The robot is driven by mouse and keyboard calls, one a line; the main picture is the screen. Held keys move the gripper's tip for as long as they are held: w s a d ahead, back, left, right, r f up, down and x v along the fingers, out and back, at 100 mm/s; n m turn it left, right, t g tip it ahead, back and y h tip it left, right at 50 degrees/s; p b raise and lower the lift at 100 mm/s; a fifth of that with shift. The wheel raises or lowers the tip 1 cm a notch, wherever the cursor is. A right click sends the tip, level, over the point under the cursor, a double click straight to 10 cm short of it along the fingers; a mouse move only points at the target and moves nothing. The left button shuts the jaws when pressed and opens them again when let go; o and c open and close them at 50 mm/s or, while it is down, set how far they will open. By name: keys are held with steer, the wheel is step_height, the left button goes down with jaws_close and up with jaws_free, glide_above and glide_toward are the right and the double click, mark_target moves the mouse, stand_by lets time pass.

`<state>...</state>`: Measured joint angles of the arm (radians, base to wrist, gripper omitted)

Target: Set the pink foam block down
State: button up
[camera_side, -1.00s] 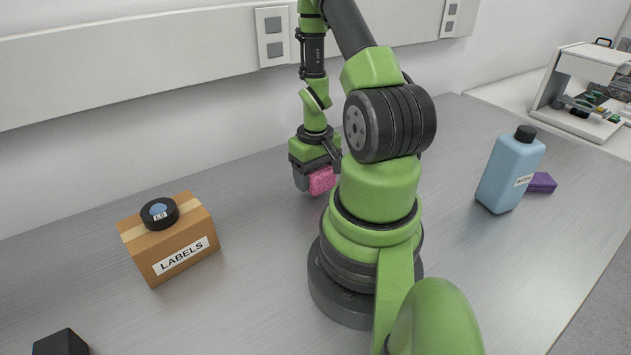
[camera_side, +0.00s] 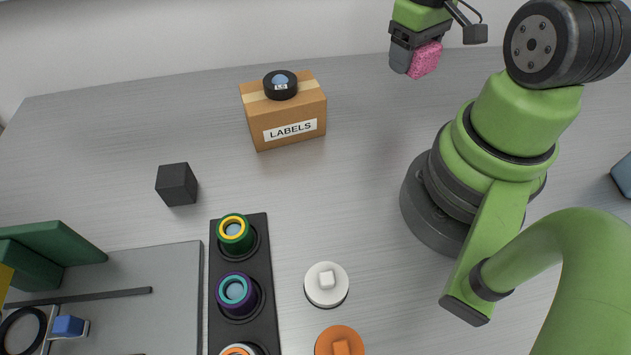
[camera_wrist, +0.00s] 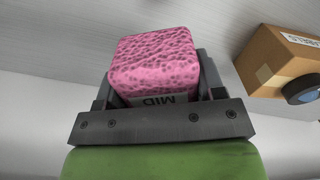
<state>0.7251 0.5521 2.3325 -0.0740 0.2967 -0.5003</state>
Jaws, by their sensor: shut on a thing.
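The pink foam block (camera_side: 425,60) is between the fingers of my gripper (camera_side: 413,62) at the top right of the side view. My gripper is shut on it. In the wrist view the pink foam block (camera_wrist: 155,62) shows its porous face and a partly hidden label reading "MID", with a finger of my gripper (camera_wrist: 157,88) on each side. The block appears held above the grey table (camera_side: 330,190), behind my arm's base; its exact height is hard to tell.
A black cube (camera_side: 177,184), a black rack (camera_side: 262,290) with ringed parts, a white disc (camera_side: 326,285) and an orange disc (camera_side: 340,342) are nearer. Table between box and base is clear.

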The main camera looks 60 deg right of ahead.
steer(key=w+a+n, duration=0.4)
steer(key=a, duration=0.2)
steer(key=n, duration=1.7)
glide_above(308, 211)
step_height(308, 211, down, 10)
steer(key=shift+r, duration=0.1)
steer(key=o, duration=0.9)
step_height(308, 211, up, 12)
steer(key=shift+r, duration=0.1)
